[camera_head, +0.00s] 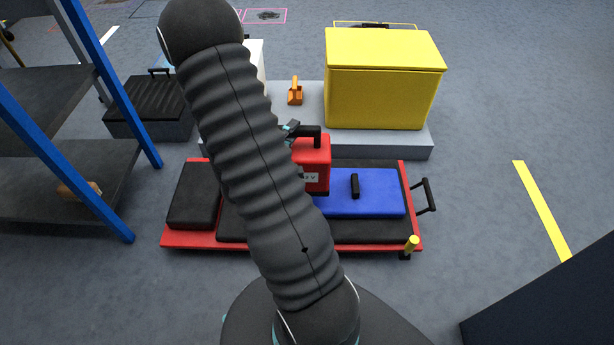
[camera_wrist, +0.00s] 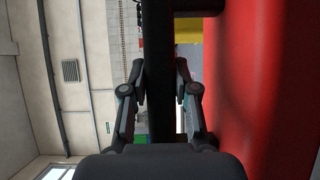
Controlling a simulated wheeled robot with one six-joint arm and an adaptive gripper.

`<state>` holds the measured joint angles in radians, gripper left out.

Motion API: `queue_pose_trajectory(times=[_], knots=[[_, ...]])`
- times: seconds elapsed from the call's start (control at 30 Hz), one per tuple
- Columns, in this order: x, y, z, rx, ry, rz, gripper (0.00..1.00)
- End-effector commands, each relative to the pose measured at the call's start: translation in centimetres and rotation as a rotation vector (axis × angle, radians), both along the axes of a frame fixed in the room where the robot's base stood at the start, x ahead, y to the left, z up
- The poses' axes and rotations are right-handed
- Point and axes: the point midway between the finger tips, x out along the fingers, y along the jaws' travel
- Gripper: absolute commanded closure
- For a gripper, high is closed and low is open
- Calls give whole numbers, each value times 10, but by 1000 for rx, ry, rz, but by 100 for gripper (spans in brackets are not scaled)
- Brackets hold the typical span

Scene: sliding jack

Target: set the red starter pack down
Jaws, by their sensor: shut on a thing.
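The red starter pack (camera_head: 314,168) is a red box with a black handle on top and a pale label on its front. In the head view it stands upright over the red-framed creeper, left of the blue pad. I cannot tell whether it touches the surface below. My gripper (camera_head: 291,130) is at its handle, partly hidden behind my arm. In the wrist view my gripper (camera_wrist: 159,90) is shut on the black handle (camera_wrist: 158,45), with the red side of the pack filling the right.
The red-framed creeper (camera_head: 290,246) has black pads and a blue pad (camera_head: 380,190). Behind it a grey platform (camera_head: 385,140) bears a yellow box (camera_head: 380,85) and a small orange item (camera_head: 295,92). A blue-posted shelf (camera_head: 60,160) stands left.

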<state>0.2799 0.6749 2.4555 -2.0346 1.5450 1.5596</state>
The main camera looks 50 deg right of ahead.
Motion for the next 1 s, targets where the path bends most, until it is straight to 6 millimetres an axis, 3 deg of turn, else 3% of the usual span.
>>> queue_pose_trajectory(times=[0.6, 0.8, 1.0], knots=[[81, 45, -54, -3, -4, 2, 100], [97, 53, -64, -3, -4, 2, 100], [100, 55, -69, -4, -3, 1, 100]])
